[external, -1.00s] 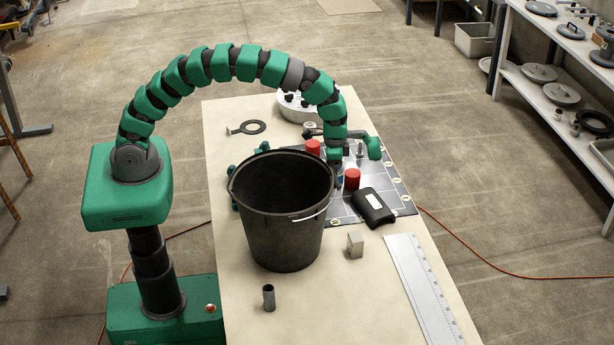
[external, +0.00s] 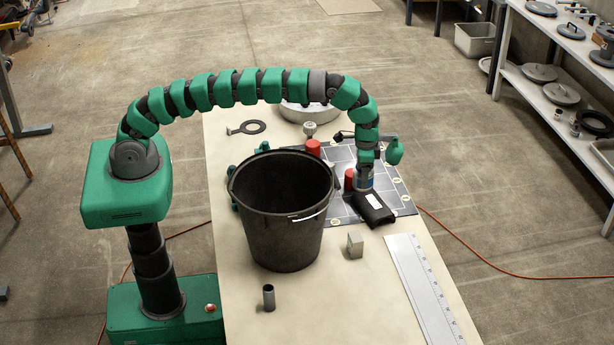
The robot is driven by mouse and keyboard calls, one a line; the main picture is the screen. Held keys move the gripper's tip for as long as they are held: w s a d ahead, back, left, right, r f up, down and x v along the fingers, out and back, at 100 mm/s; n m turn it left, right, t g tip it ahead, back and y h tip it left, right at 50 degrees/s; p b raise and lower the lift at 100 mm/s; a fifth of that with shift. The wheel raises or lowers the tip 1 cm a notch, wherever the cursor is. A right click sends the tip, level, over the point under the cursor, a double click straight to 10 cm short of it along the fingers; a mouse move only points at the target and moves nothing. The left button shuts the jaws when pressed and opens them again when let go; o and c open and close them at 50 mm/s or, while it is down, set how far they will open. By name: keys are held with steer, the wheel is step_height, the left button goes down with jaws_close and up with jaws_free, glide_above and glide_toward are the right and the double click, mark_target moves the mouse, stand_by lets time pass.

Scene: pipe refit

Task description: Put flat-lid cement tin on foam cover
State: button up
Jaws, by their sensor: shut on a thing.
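My gripper (external: 365,170) points down over the dark mat, at the far edge of the foam cover. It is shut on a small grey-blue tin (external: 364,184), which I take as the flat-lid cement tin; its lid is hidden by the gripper. The foam cover (external: 373,208) is a black padded piece with a white label, lying on the near right part of the mat. The tin's lower end is at or just above the cover's far end; I cannot tell whether they touch.
A red tin (external: 349,179) stands close left of my gripper, another red tin (external: 313,149) farther back. A large black bucket (external: 281,225) stands left of the mat (external: 398,190). A small beige block (external: 355,246) and a steel ruler (external: 425,290) lie nearer.

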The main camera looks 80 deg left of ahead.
steer(key=shift+w+f, duration=0.15)
steer(key=shift+w, duration=0.15)
steer(key=shift+w+d+p, duration=0.45)
steer(key=shift+w, duration=0.05)
steer(key=shift+w+d+r+p, duration=0.1)
steer(key=shift+w+r+p, duration=0.15)
steer(key=shift+w, duration=0.2)
steer(key=shift+w+f+p, duration=0.2)
steer(key=shift+w+p, duration=0.05)
steer(key=shift+p, duration=0.05)
steer(key=shift+a+f+p, duration=0.2)
steer(key=shift+f+p, duration=0.15)
steer(key=shift+f, duration=1.5)
steer(key=o, duration=1.2)
steer(key=shift+f, duration=0.1)
